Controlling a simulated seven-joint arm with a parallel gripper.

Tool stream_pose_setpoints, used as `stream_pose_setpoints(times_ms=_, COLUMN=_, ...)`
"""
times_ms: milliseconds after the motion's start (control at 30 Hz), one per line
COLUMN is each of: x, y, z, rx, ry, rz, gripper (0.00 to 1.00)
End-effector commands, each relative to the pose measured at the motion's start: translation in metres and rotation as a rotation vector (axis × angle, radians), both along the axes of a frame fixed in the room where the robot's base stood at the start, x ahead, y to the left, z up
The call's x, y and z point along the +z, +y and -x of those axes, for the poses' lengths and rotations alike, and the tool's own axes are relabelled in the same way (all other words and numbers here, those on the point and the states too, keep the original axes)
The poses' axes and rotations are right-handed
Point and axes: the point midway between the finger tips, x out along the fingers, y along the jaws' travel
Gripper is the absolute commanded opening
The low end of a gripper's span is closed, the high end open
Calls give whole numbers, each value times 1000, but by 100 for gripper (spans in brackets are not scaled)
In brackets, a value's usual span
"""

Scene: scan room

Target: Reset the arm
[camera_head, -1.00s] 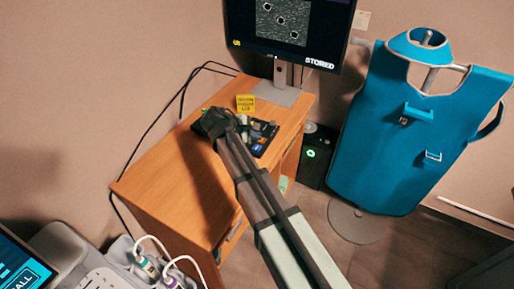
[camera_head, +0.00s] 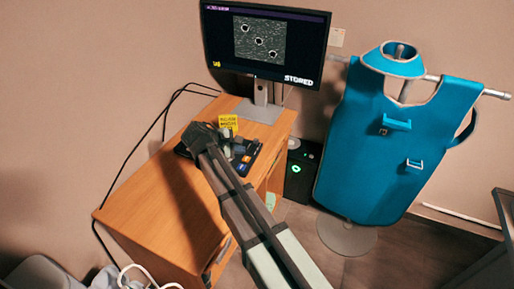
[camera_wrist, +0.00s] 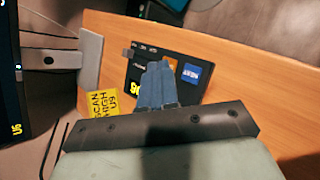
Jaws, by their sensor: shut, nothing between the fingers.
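My gripper (camera_wrist: 157,72) shows in the wrist view with its blue-grey fingers together and nothing between them. The fingers are over a black control panel (camera_wrist: 192,48) with orange and blue keys and hide part of it. I cannot tell whether they touch it. In the head view my gripper (camera_head: 226,143) is at the panel (camera_head: 246,158) on the wooden desk (camera_head: 150,205), and my arm reaches in from the lower right, covering part of the panel.
A monitor (camera_head: 262,42) reading "STORED" stands at the desk's back. A yellow note (camera_head: 228,122) is by the panel. A black box (camera_head: 299,172) with a green light stands right of the desk. A blue apron (camera_head: 385,145) hangs on a stand further right. The desk's near left is clear.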

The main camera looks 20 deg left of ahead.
Motion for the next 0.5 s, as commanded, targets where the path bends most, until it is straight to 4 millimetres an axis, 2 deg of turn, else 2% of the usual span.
stream_pose_setpoints(times_ms=167, x=-1, y=-1, z=-1, rx=-3, ry=1, rz=-2, gripper=0)
stream_pose_setpoints(times_ms=267, x=-7, y=-12, z=-5, rx=-25, ry=8, rz=-14, gripper=0)
stream_pose_setpoints(times_ms=367, x=-21, y=-37, z=-16, rx=-79, ry=24, rz=-46, gripper=0)
stream_pose_setpoints(times_ms=500, x=-51, y=-89, z=-34, rx=-202, ry=59, rz=-116, gripper=0)
